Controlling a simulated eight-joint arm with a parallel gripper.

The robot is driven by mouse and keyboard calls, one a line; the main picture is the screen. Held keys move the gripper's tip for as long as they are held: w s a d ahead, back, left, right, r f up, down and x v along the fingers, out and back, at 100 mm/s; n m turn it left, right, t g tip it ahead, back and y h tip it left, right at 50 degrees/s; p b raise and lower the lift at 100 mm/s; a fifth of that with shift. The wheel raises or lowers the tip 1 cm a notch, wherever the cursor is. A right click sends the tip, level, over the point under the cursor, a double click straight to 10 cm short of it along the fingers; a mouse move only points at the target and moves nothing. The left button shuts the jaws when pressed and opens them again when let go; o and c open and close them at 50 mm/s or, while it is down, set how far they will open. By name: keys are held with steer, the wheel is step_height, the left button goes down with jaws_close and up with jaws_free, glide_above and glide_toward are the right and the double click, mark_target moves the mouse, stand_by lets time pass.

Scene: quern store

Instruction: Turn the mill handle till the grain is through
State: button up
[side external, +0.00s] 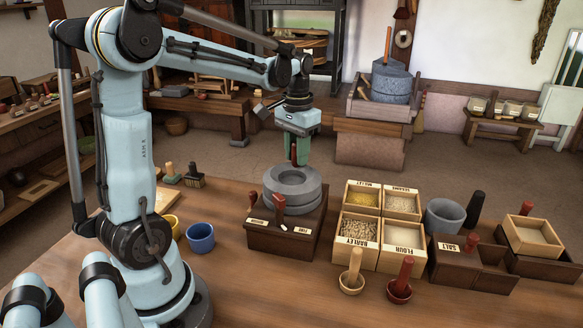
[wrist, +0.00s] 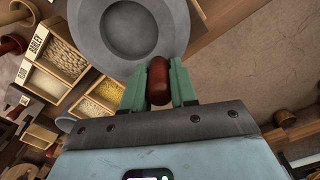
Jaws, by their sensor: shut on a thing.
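The mill is a round grey stone quern (side external: 292,187) on a dark wooden base (side external: 265,238) near the middle of the bench. In the wrist view its grey stone (wrist: 88,22) with a shallow round hollow lies just beyond the fingers. My gripper (wrist: 158,84) is shut on the red-brown mill handle (wrist: 157,72), one green finger on each side. In the side view my gripper (side external: 298,160) points down over the back of the stone. The handle's lower part is hidden. I see no grain in the stone's hollow.
A blue cup (side external: 200,237) stands to the left. A red peg (side external: 279,204) rises from the mill base. The bench front is mostly clear.

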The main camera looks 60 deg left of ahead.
steer(key=o, duration=0.8)
steer(key=shift+r, duration=4)
steer(key=d+t, duration=0.1)
steer(key=d, duration=0.1)
steer(key=s+d+f+m+t, duration=0.1)
steer(key=d, duration=0.2)
steer(key=s+d+f+t, duration=0.1)
steer(key=d, duration=0.2)
steer(key=shift+s+f+y, duration=0.1)
steer(key=shift+f+y, duration=0.05)
steer(key=shift+y, duration=0.25)
steer(key=s+d+f+t, duration=0.1)
steer(key=d+f, duration=0.1)
steer(key=s+d+f+m+t, duration=0.1)
steer(key=s+d+f, duration=0.1)
steer(key=d, duration=0.1)
steer(key=s+d+f+m+t, duration=0.1)
steer(key=d+f+t, duration=0.1)
steer(key=d, duration=0.1)
steer(key=shift+s+h, duration=0.2)
steer(key=shift+h, duration=0.2)
